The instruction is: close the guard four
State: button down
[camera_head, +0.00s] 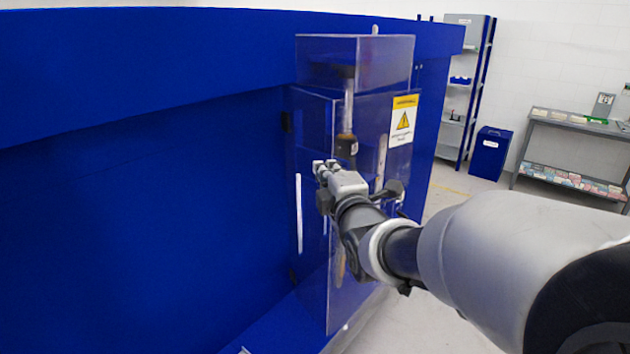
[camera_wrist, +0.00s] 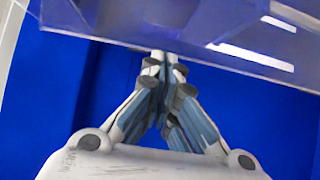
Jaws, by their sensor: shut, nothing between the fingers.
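The guard (camera_head: 312,125) is a clear, bluish box with a hinged-looking panel on the blue machine, with a yellow and white warning sign (camera_head: 403,120) on its right face. A white upright strip (camera_head: 299,213) shows at its left side. I cannot tell how far its panel stands open. My gripper (camera_head: 323,170) is in front of the guard at mid height, its fingers shut and empty. In the wrist view the fingertips (camera_wrist: 165,60) meet close to the edge of a clear panel (camera_wrist: 215,25); whether they touch it is unclear.
The blue machine wall (camera_head: 150,220) fills the left, with an overhanging beam (camera_head: 150,60) above. Behind the guard stand a shelf rack (camera_head: 460,95), a blue bin (camera_head: 490,153) and a grey table (camera_head: 570,125). Light floor lies open to the right.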

aim_at(356, 158)
jog(key=w+d+b, duration=0.1)
jog(key=w+d, duration=0.1)
jog(key=d, duration=0.1)
jog(key=w+d+b, duration=0.1)
jog(key=w+d, duration=0.2)
jog(key=shift+w+d, duration=0.2)
jog(key=shift+w, duration=0.1)
jog(key=shift+d, duration=0.1)
dwell(0.3)
